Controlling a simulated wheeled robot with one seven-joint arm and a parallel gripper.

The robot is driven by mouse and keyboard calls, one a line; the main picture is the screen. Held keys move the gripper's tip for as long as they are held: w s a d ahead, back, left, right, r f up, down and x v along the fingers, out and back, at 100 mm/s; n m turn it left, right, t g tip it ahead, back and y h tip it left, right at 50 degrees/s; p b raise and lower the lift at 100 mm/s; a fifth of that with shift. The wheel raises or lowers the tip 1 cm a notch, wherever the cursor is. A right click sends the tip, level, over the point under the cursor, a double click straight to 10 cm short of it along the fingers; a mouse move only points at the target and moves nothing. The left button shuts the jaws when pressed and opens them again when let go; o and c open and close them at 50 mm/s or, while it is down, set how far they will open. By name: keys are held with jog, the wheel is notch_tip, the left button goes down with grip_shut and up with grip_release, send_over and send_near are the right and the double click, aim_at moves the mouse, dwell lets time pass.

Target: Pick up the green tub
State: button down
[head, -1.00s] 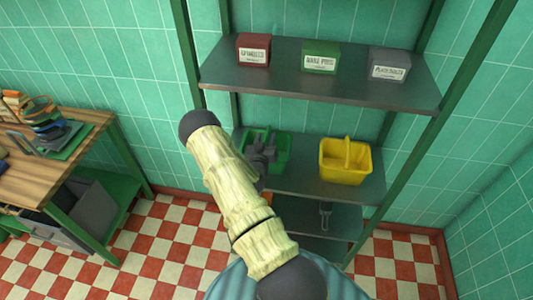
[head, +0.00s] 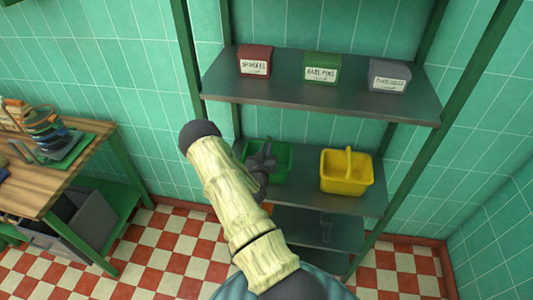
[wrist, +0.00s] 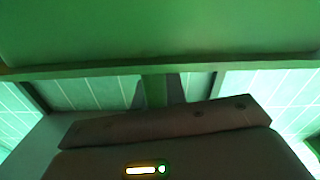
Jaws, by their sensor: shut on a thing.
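The green tub (head: 284,163) is on the left part of the middle shelf in the head view, partly hidden by my gripper and arm. The exact contact is hidden. I cannot tell any gap between the tub and the shelf. In the wrist view a large green surface, seemingly the tub (wrist: 160,35), fills the top at close range.
A yellow tub (head: 346,174) with a handle stands to the right on the same shelf (head: 310,197). Red (head: 254,61), green (head: 321,68) and grey (head: 389,75) labelled boxes stand on the shelf above. A wooden workbench (head: 50,170) is at the left.

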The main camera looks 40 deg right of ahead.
jog(key=shift+s+a+r+b, duration=0.1)
jog(key=shift+r+b, duration=0.05)
jog(key=shift+b, duration=0.15)
notch_tip(320, 180, up, 6)
jog(key=shift+r+b, duration=0.25)
jog(key=shift+b, duration=0.7)
jog(key=p+v, duration=0.3)
jog(key=v, duration=1.6)
jog(key=shift+s+a, duration=0.2)
jog(key=shift+s, duration=0.1)
jog(key=shift+w, duration=0.15)
